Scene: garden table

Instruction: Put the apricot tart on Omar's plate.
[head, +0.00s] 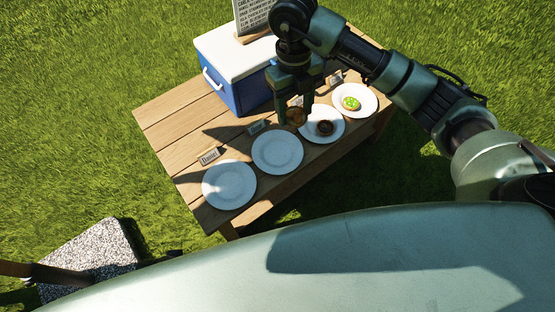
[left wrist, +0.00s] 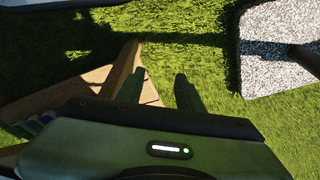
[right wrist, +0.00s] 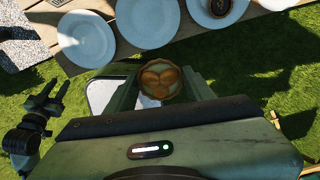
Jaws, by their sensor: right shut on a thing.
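My right gripper (head: 295,111) is shut on the apricot tart (right wrist: 160,78), a round golden tart with orange fruit halves on top. The tart also shows in the head view (head: 297,117), held above the table behind the plates. Two empty white plates stand at the table's left: the leftmost plate (head: 229,185) and the one beside it (head: 278,152). Name cards stand behind the plates, including the left card (head: 209,157) and another card (head: 257,127); I cannot read them surely, so Omar's plate is unclear. My left gripper (left wrist: 158,88) is open and empty.
A third plate (head: 333,137) holds a dark round pastry (head: 325,127). The rightmost plate (head: 369,107) holds a green-topped pastry (head: 351,103). A blue and white cooler (head: 230,55) and a sign (head: 252,14) stand at the back of the wooden table (head: 165,120).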

